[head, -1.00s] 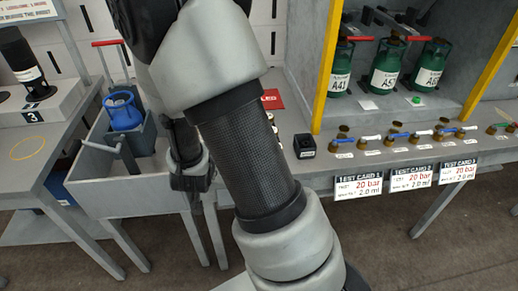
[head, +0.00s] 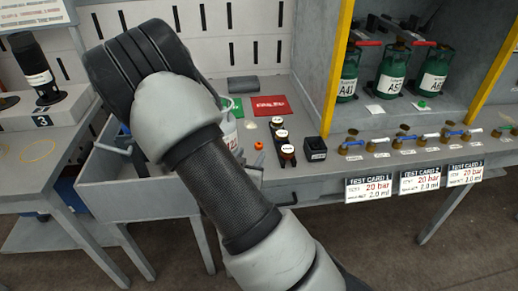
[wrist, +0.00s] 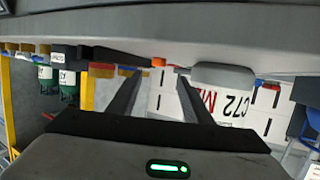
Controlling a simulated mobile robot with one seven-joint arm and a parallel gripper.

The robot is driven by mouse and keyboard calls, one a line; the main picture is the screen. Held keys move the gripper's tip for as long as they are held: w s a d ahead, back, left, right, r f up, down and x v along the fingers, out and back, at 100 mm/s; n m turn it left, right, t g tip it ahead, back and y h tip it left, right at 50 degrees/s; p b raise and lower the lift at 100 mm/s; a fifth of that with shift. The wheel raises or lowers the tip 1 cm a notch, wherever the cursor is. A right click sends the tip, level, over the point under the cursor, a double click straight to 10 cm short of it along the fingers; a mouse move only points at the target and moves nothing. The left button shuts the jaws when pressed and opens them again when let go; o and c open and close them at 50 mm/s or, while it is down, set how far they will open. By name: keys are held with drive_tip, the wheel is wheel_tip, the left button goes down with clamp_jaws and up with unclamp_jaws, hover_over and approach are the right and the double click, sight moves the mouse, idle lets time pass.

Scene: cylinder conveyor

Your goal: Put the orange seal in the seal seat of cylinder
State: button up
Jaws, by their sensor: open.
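The orange seal (head: 259,145) is a small orange piece on the grey bench, left of a row of dark items with white tops. A small orange spot, likely this seal, also shows in the wrist view (wrist: 158,62) between my fingertips but farther off. A white cylinder (head: 229,128) stands behind my arm, mostly hidden; its seal seat cannot be made out. The wrist view shows upside-down lettering "C72" on a white surface (wrist: 232,105). My gripper (wrist: 160,78) is open and empty; my arm hides it in the head view.
A red card (head: 270,105) lies behind the seal, and a black box (head: 314,149) stands to the right. Green cylinders (head: 391,72) stand in the yellow-edged bay. Valve fittings line the bench's front right. A grey tray (head: 105,185) is at left, partly covered by my arm.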

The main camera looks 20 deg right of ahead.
sight(259, 144)
drive_tip(key=b+x, duration=0.1)
drive_tip(key=x, duration=0.6)
drive_tip(key=shift+w+d+f+b, duration=0.1)
drive_tip(key=shift+d+b, duration=0.1)
drive_tip(key=shift+b, duration=0.1)
drive_tip(key=shift+c, duration=0.3)
clamp_jaws()
